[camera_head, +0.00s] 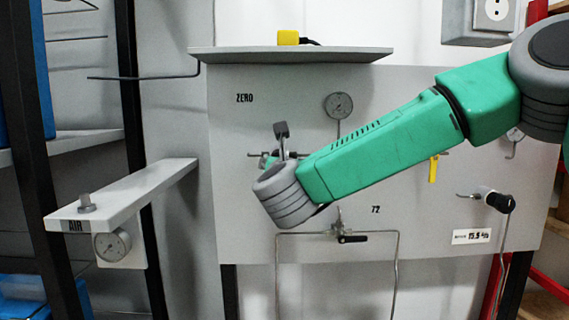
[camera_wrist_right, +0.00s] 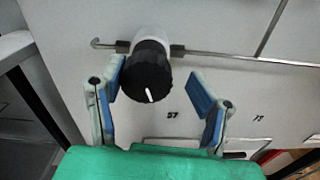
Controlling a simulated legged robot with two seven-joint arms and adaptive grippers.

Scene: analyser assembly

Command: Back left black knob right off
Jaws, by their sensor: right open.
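A black ribbed knob (camera_wrist_right: 147,72) on a white cylindrical body sits on a thin metal pipe on the grey panel in the right wrist view. Its white pointer mark points down, tilted slightly. My right gripper (camera_wrist_right: 158,86) is open, with its blue-padded fingers on both sides of the knob. The knob is much closer to the left finger; whether they touch I cannot tell. A clear gap separates it from the right finger. In the head view, my green right arm and grey wrist hide this knob. My left gripper is not in view.
The panel (camera_head: 240,180) carries a gauge (camera_head: 339,105), a yellow-handled valve (camera_head: 433,168), a black-handled valve (camera_head: 350,239) and another black knob (camera_head: 502,203) at right. A white shelf (camera_head: 135,190) marked AIR juts out at left. A yellow item (camera_head: 288,38) lies on the top ledge.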

